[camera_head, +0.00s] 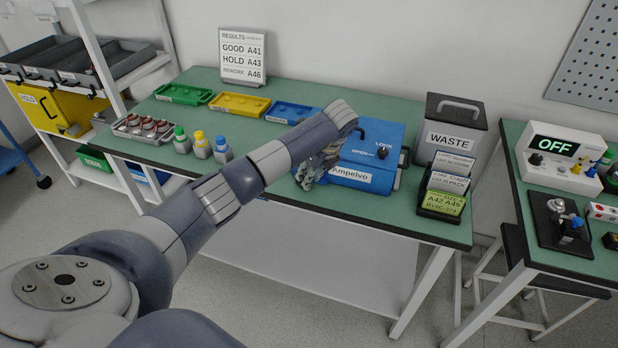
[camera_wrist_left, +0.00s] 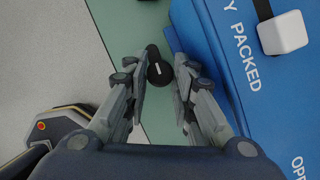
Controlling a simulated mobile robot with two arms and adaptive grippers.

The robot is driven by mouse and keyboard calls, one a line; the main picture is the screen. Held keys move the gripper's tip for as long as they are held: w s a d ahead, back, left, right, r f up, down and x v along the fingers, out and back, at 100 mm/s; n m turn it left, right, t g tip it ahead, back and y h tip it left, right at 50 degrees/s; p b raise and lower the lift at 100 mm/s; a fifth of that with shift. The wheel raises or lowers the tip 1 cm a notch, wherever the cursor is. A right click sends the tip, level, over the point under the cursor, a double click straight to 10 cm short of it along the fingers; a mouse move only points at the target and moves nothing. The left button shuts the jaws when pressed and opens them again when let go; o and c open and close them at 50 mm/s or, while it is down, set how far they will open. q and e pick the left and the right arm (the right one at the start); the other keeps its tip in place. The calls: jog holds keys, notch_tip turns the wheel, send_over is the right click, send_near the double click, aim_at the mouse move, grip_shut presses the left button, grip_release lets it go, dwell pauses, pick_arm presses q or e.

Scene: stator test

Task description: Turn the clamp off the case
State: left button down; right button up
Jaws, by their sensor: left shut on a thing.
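In the left wrist view the case (camera_wrist_left: 225,65) fills the right side. My left gripper (camera_head: 312,172) is at the case's left front corner, partly hidden by my arm. In the left wrist view, its fingers (camera_wrist_left: 160,80) are shut on a black round-ended piece with a white mark (camera_wrist_left: 158,70), beside the case; it looks like the clamp. Its joint to the case is hidden.
Blue (camera_head: 290,105), yellow (camera_head: 240,98) and green (camera_head: 184,87) trays lie to the left. A white block (camera_wrist_left: 283,32) shows on the case. The front bench edge is close.

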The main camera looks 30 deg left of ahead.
pick_arm(q)
jog(key=shift+n, duration=0.5)
jog(key=c, duration=1.3)
grip_release()
jog(key=shift+c, duration=0.2)
jog(key=shift+r, duration=0.15)
jog(key=v, duration=0.7)
jog(key=shift+d+r, duration=0.25)
jog(key=shift+r, duration=0.05)
jog(key=shift+f, duration=0.1)
